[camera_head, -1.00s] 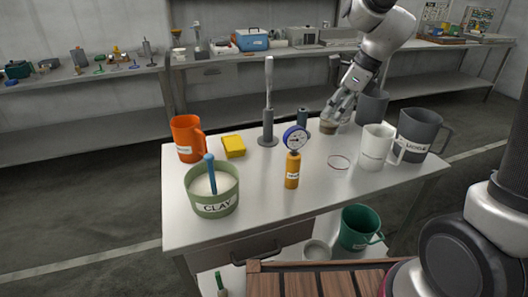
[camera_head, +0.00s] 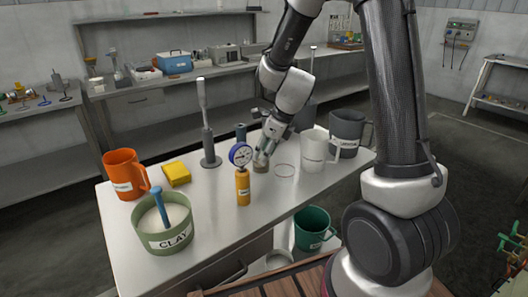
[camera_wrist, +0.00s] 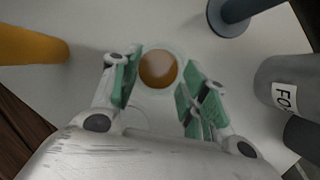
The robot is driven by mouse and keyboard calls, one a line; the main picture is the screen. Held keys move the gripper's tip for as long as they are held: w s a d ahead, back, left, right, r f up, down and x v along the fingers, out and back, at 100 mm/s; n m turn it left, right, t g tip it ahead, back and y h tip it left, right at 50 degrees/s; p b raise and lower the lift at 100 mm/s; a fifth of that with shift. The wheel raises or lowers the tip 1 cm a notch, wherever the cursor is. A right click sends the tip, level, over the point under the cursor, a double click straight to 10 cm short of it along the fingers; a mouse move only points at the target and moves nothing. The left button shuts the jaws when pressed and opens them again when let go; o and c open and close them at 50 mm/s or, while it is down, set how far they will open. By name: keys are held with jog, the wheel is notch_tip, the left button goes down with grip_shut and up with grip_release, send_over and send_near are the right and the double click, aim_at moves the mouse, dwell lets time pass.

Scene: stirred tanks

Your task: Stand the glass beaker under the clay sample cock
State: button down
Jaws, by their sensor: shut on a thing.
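My gripper (camera_head: 263,155) points down over the table, near the blue-faced gauge. In the wrist view its green-padded fingers (camera_wrist: 160,88) are on either side of a small clear round vessel (camera_wrist: 152,90), which I take as the glass beaker. A brown disc shows inside its rim. In the head view only its low brownish part (camera_head: 261,167) shows below my fingers. I cannot tell whether it touches the table. A green pot (camera_head: 167,241) labelled CLAY, with pale contents and a blue stick, stands at the front left. I see no sample cock that I can identify as clay's.
The gauge on its yellow cylinder (camera_head: 243,188) stands close left of my gripper. A thin ring (camera_head: 285,171) lies just right. A white jug (camera_head: 312,150) and grey jug (camera_head: 347,132) stand right, an orange jug (camera_head: 126,174) left. Green and red fittings (camera_head: 516,250) show at the right edge.

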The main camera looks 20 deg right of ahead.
jog(key=c, duration=0.8)
grip_release()
jog(key=shift+f, duration=0.15)
jog(key=shift+o, duration=0.2)
